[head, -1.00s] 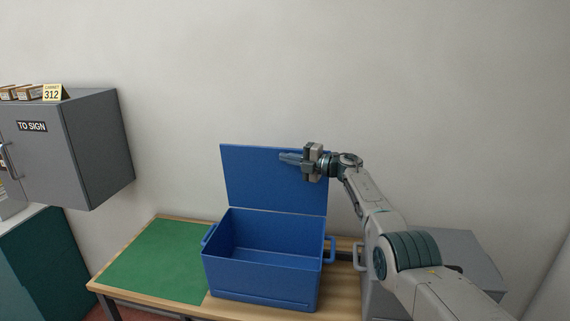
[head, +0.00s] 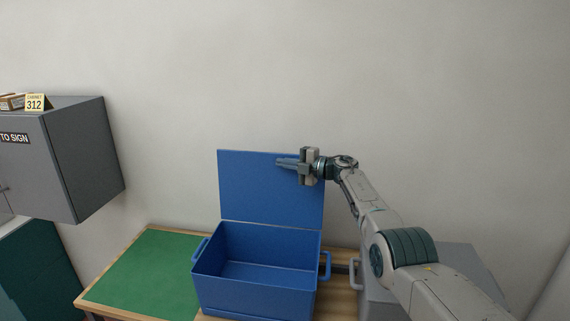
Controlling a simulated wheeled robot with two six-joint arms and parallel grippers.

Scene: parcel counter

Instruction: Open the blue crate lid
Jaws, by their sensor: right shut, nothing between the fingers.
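The blue crate (head: 255,295) stands on the wooden table, and its inside looks empty. Its blue lid (head: 250,188) stands upright along the crate's back edge, so the crate is open. My right gripper (head: 281,161) is in front of the upper right part of the lid, fingers pointing left. It is shut with nothing in it. I cannot tell whether the fingers touch the lid. My left gripper is not in view.
A green mat (head: 150,275) lies clear on the table (head: 96,288) left of the crate. A grey box-like unit (head: 455,262) stands at the right behind my arm.

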